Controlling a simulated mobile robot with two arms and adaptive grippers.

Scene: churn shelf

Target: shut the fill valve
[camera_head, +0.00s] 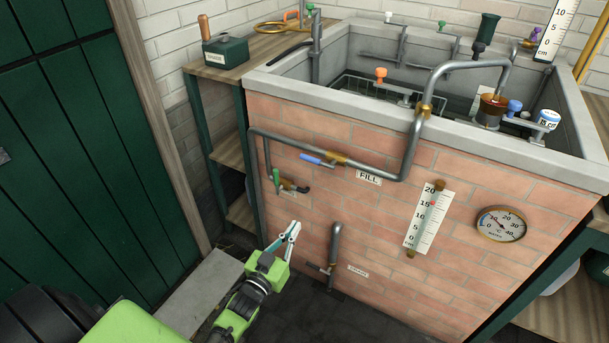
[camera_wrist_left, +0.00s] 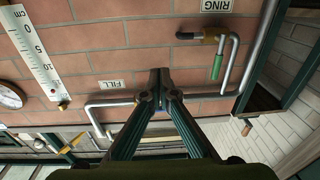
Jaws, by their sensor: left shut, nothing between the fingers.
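The fill valve's blue lever (camera_head: 312,158) lies along the horizontal grey pipe on the brick tank front, beside its brass body (camera_head: 336,159) and the FILL label (camera_head: 369,178). The lever looks about in line with the pipe. My left gripper (camera_head: 293,225) is shut and empty, below and left of the lever and apart from it. In the left wrist view the shut fingers (camera_wrist_left: 160,72) stand in front of the pipe and hide most of the lever. The FILL label (camera_wrist_left: 110,84) shows beside them. My right gripper is not in view.
A green-handled valve (camera_head: 276,180) sits left below the pipe. A drain pipe (camera_head: 334,245) rises from the floor near my gripper. A scale (camera_head: 428,218) and dial gauge (camera_head: 501,224) are on the bricks to the right. A wooden shelf (camera_head: 229,150) stands left.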

